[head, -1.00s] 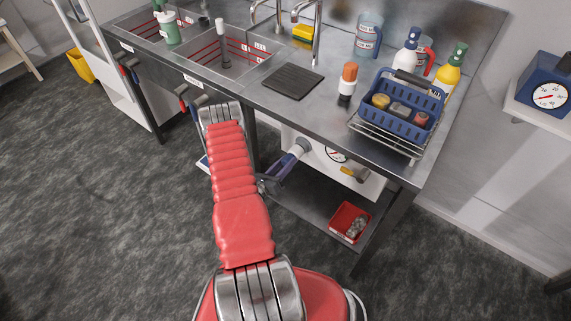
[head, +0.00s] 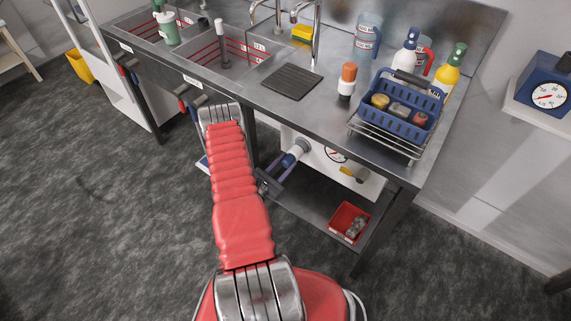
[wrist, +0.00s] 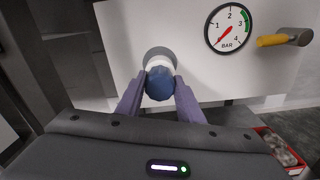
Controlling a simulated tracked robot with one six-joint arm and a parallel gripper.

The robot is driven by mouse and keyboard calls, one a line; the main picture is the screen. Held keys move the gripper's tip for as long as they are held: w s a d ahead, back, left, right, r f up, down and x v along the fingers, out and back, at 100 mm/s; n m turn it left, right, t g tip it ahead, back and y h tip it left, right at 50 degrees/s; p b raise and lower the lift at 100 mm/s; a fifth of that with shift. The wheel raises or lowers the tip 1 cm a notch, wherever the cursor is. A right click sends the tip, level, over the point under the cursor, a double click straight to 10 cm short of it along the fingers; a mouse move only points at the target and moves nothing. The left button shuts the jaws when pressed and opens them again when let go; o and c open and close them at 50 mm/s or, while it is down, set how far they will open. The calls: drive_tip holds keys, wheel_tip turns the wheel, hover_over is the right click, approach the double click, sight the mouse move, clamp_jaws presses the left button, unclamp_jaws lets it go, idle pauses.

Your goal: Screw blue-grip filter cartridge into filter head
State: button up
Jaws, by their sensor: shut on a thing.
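The blue-grip filter cartridge (head: 289,159) is under the bench, lying lengthwise toward the white panel. In the wrist view its round blue end (wrist: 160,84) faces me. The filter head (head: 302,146) is a pale round fitting on the panel; its grey ring (wrist: 158,54) shows just behind the cartridge. The cartridge lines up with the ring, but I cannot tell how far it is seated. My gripper (wrist: 160,88) is shut on the blue grip, one purple finger on each side. The cartridge's far end is hidden.
A pressure gauge (wrist: 229,28) and a yellow-handled valve (wrist: 284,39) are on the panel to the right. A red bin (head: 350,222) sits on the lower shelf. The bench top above holds a blue basket (head: 405,121) and several bottles.

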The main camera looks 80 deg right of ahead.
drive_tip(key=shift+w, duration=0.1)
drive_tip(key=o, duration=1.2)
drive_tip(key=shift+a, duration=0.1)
drive_tip(key=shift+v, duration=6.8)
